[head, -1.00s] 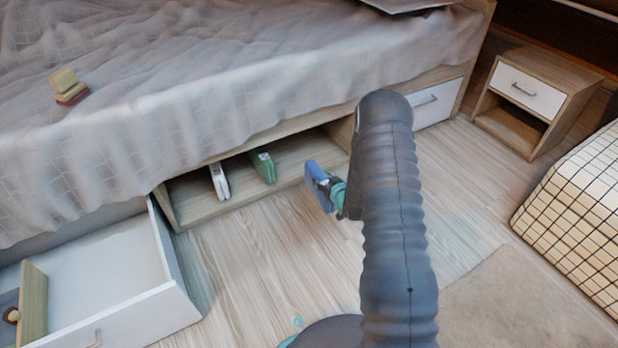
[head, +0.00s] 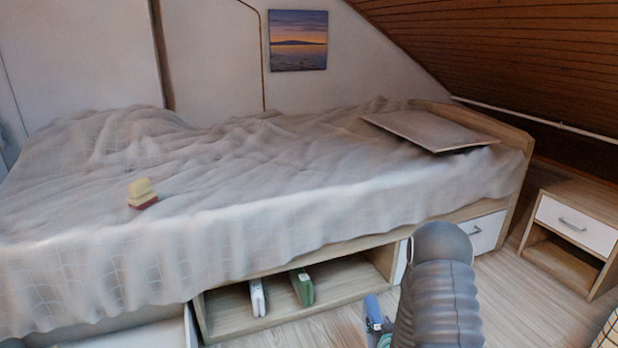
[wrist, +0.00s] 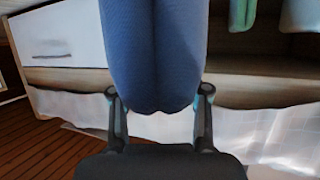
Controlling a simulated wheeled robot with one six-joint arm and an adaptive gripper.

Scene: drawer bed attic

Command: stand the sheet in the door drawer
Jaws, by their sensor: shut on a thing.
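The folded blue sheet (wrist: 155,45) is held between the two fingers of my gripper (wrist: 158,92), shut on it. It fills the middle of the wrist view. In the head view a small part of the blue sheet (head: 373,308) shows left of my arm, in front of the bed's open compartment, and my arm hides the rest. The open white drawer (head: 165,334) shows only its top edge at the bottom left of the head view. Its inside is mostly out of frame.
The open bed compartment (head: 340,284) holds a white item (head: 257,297) and a green item (head: 302,287), both upright. A closed drawer (head: 485,232) is right of it. A nightstand (head: 570,240) stands far right. A panel (head: 430,130) and small blocks (head: 142,194) lie on the bed.

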